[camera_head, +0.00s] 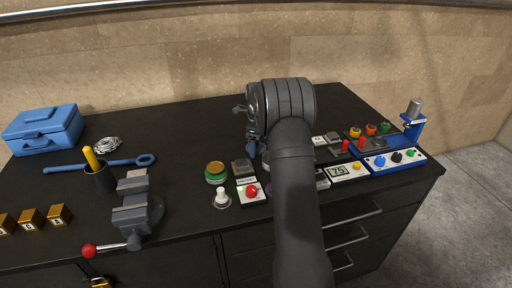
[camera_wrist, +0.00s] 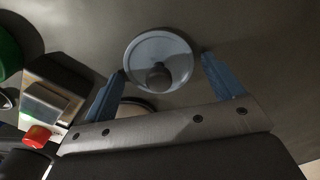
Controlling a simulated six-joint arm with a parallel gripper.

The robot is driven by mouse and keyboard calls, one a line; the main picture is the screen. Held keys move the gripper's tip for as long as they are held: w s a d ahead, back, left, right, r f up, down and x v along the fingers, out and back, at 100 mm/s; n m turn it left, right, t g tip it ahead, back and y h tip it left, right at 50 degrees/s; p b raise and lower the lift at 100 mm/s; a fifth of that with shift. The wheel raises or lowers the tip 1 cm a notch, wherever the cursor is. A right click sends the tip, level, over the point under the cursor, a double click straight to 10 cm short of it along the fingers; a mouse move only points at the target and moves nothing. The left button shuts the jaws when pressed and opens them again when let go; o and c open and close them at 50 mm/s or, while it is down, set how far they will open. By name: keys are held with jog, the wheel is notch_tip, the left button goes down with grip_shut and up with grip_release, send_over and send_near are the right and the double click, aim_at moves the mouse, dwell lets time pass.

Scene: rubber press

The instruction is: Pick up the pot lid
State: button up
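The pot lid (camera_wrist: 150,50) is a pale blue-grey disc with a dark round knob (camera_wrist: 158,76), at the top middle of the wrist view. My gripper (camera_wrist: 162,63) is open, with one blue finger on each side of the lid and gaps between. Nothing is held. The lid's height relative to the fingertips cannot be told. In the head view my gripper (camera_head: 252,148) is mostly hidden by my arm, with a blue finger showing over the bench. I cannot make out the lid there.
A round pale-rimmed object (camera_wrist: 136,106) lies partly hidden below the lid. A box with a red button (camera_head: 251,191), a green-based button (camera_head: 215,172) and a white-knobbed piece (camera_head: 222,196) stand left of my arm. Control panels (camera_head: 348,171) crowd the right. A vise (camera_head: 136,213) is further left.

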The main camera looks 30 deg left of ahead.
jog(key=c, duration=0.7)
jog(key=shift+o, duration=0.2)
jog(key=shift+r, duration=0.45)
jog(key=r, duration=0.3)
jog(key=shift+d+r, duration=0.25)
jog(key=shift+r, duration=0.1)
jog(key=d+r, duration=0.6)
jog(key=d, duration=0.4)
jog(key=s, duration=0.5)
jog(key=shift+s+a+f, duration=0.1)
jog(key=shift+a+f, duration=0.15)
jog(key=shift+f, duration=1.2)
jog(key=shift+s+a+f, duration=0.1)
jog(key=shift+a+f, duration=0.1)
jog(key=shift+f, duration=1.25)
